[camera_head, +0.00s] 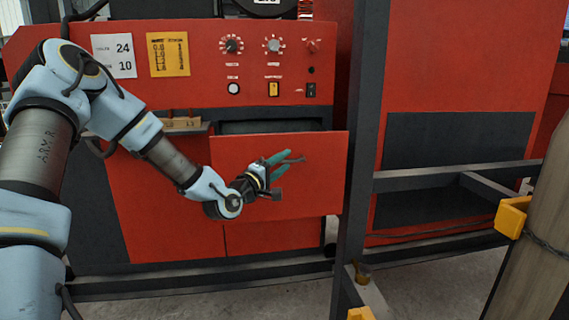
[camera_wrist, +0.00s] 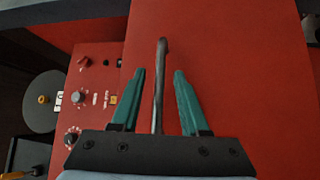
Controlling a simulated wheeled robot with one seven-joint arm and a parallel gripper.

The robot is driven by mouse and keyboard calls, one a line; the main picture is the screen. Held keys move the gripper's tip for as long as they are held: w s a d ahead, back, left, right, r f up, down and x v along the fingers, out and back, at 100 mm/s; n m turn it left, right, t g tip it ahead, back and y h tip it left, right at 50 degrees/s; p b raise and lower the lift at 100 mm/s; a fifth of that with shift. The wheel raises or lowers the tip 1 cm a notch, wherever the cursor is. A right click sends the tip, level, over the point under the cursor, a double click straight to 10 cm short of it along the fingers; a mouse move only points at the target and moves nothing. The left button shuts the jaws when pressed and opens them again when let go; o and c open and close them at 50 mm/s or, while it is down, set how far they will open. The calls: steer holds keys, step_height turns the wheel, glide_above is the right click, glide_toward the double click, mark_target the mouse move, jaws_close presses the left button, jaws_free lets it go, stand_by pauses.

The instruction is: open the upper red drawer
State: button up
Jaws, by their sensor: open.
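The upper red drawer (camera_head: 235,160) has a flat red front that stands out from the cabinet, with a dark gap above its top edge. Its red front also fills much of the wrist view (camera_wrist: 235,70). A thin grey bar handle (camera_wrist: 159,85) runs between the two teal fingers of my gripper (camera_wrist: 160,72), with a visible gap on each side. In the head view my gripper (camera_head: 286,164) is in front of the drawer's right half. It is open and holds nothing.
A red control panel (camera_head: 200,60) with knobs and switches is above the drawer. A dark upright post (camera_head: 357,130) stands close to the right of the drawer. Yellow-capped rails (camera_head: 512,216) and a wooden post (camera_head: 540,230) are further right. Grey floor shows below.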

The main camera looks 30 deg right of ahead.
steer(key=b+v, duration=0.2)
steer(key=v, duration=0.8)
steer(key=w+a+f+m+g+y, duration=0.2)
steer(key=a+f+m+y, duration=0.3)
steer(key=a+f+y, duration=0.8)
steer(key=s+a+r+g+y, duration=0.1)
steer(key=s+a+g+y, duration=0.1)
steer(key=s+a, duration=0.4)
steer(key=s+a+r+g+y, duration=0.2)
steer(key=s+a, duration=0.4)
steer(key=a, duration=0.9)
steer(key=shift+s+a+r+g, duration=0.2)
steer(key=shift+a+r+g, duration=0.1)
steer(key=shift+g, duration=0.2)
